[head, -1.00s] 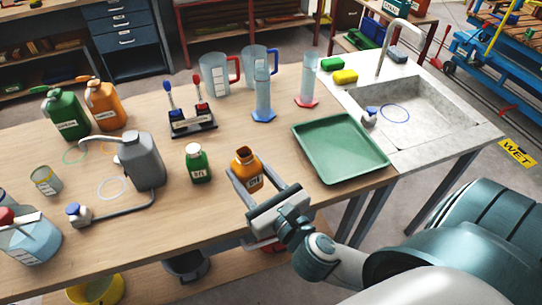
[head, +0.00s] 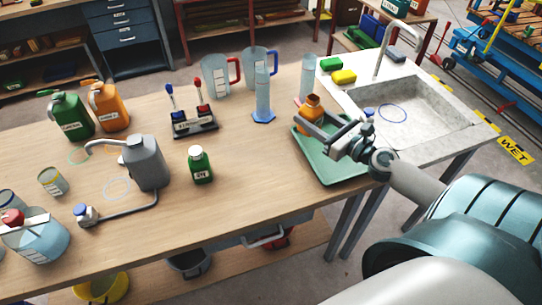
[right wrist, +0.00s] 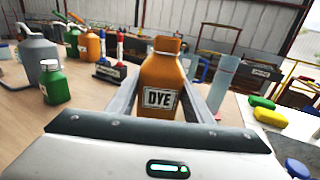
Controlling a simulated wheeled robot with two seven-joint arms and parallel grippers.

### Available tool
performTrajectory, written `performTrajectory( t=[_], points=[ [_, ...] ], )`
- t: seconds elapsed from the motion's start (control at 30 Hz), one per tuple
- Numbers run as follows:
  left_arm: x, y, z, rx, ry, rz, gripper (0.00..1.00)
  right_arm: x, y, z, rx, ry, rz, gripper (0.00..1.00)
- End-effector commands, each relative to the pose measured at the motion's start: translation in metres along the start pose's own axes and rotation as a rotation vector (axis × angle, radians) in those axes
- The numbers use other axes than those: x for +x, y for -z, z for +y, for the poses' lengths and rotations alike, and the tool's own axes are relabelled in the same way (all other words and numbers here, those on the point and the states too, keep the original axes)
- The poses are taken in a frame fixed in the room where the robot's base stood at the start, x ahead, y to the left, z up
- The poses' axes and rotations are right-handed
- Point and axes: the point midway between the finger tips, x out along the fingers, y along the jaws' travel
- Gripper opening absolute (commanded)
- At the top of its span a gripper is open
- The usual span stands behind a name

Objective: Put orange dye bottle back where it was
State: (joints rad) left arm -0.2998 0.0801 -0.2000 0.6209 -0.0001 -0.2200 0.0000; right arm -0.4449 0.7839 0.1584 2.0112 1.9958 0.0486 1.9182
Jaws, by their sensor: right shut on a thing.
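The orange dye bottle (head: 312,107) is upright between the fingers of my right gripper (head: 322,124), at the back left part of the green tray (head: 330,174) in the head view. I cannot tell how high it is above the tray. In the right wrist view the bottle (right wrist: 160,84) shows its white DYE label facing me, with one finger on each side. My right gripper is shut on it. A small green bottle (head: 200,165) with a white cap stands on the table to the left. My left gripper is not in view.
Measuring cylinders (head: 263,98) and jugs (head: 215,77) stand behind the tray. The sink (head: 430,105) with sponges (head: 344,77) is to the right. A grey jerrycan (head: 148,165) and a pen stand (head: 193,124) are to the left. The table's front middle is clear.

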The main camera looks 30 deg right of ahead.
Motion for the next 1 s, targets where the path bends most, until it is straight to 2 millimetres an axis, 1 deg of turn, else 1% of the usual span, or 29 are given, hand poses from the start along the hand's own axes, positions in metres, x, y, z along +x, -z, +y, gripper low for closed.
performTrajectory(
  t=[0.1, 0.37, 0.57, 0.67, 0.77, 1.0],
  points=[
    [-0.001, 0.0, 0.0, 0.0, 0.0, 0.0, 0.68, 0.0, -0.001, -0.004, 0.001, -0.001, -0.001, 0.15],
    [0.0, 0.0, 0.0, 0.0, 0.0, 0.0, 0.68, 0.0, -0.001, -0.004, 0.0, -0.002, -0.001, 0.15],
    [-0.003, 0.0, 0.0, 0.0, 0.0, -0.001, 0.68, 0.004, 0.002, 0.002, 0.002, -0.001, -0.002, 0.15],
    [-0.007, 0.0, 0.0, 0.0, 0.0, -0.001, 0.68, 0.011, 0.008, 0.011, 0.002, 0.0, -0.003, 0.15],
    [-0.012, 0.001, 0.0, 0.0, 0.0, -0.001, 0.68, 0.02, 0.017, 0.024, 0.004, 0.0, -0.004, 0.15],
    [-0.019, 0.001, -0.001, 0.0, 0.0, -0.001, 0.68, 0.046, 0.045, 0.062, 0.005, 0.0, -0.003, 0.15]
  ],
)
